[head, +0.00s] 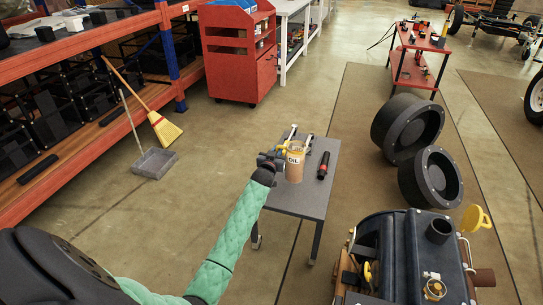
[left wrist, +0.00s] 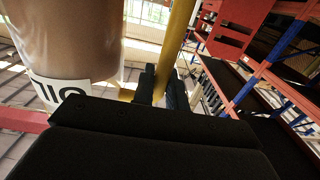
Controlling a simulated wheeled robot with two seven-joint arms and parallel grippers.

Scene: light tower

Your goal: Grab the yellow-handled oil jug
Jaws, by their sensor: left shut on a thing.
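The oil jug (head: 294,164) stands on a small grey table (head: 306,205), brown with a white label. In the left wrist view the jug (left wrist: 70,35) fills the upper left, and its yellow handle (left wrist: 179,40) runs upright beside it. My left gripper (head: 272,160) is at the jug's left side in the head view. In the left wrist view its fingers (left wrist: 158,88) are shut on the yellow handle. The jug looks upright; whether its base touches the table is hard to tell. My right gripper is not in view.
A dark tool with red (head: 323,165) lies right of the jug. Two black wheels (head: 430,178) and an engine (head: 405,258) are to the right. A red cabinet (head: 238,55), a broom (head: 160,125) and a dustpan (head: 155,162) are farther back. Floor left of the table is clear.

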